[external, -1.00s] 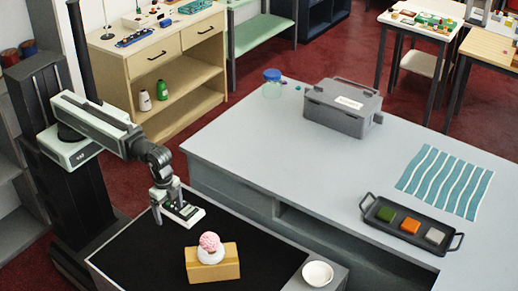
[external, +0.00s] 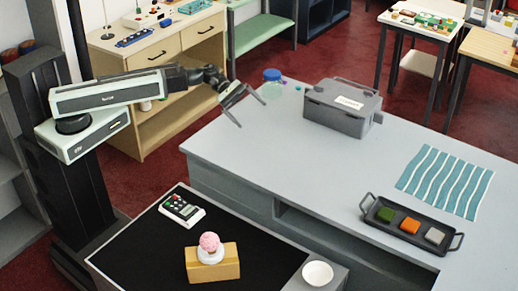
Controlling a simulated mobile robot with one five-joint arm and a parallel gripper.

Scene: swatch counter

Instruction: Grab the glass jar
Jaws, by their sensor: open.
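The glass jar (external: 271,84) is clear with a blue lid and stands upright near the far left edge of the grey counter (external: 300,175). My gripper (external: 246,107) is open and empty. It is at the counter's left edge, a little left of the jar in the picture, with its fingers spread. The jar appears apart from the fingers, and its whole front is visible.
A grey lidded box (external: 342,107) stands right of the jar, with small coloured bits between them. A black tray (external: 411,226) with coloured blocks and a striped cloth (external: 446,182) lie further right. The counter's middle is clear. A white remote-like device (external: 182,210) lies on the black surface.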

